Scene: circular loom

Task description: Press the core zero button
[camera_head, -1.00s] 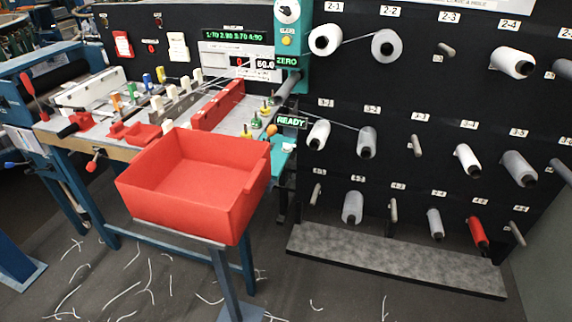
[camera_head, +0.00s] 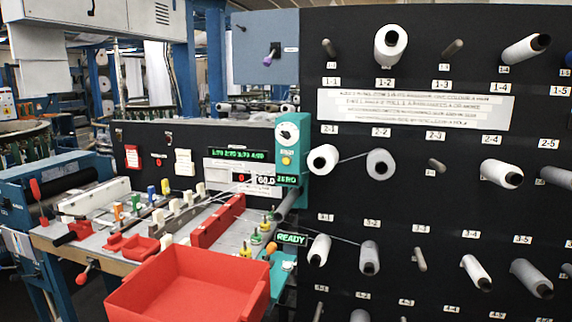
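A teal control box (camera_head: 291,150) with a round white dial (camera_head: 287,131) stands left of the black spool board. A small round yellow button (camera_head: 286,160) is on its front below the dial. A green-lit ZERO sign (camera_head: 287,179) is just under the box, beside a small display (camera_head: 265,180) that seems to read 60.0. I cannot tell from the labels which part is named the core zero button. My gripper is not in view.
A red open bin (camera_head: 190,285) stands in front of the bench with coloured levers. A READY sign (camera_head: 291,239) is below the box. The black board (camera_head: 445,60) at right carries several pegs and thread spools.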

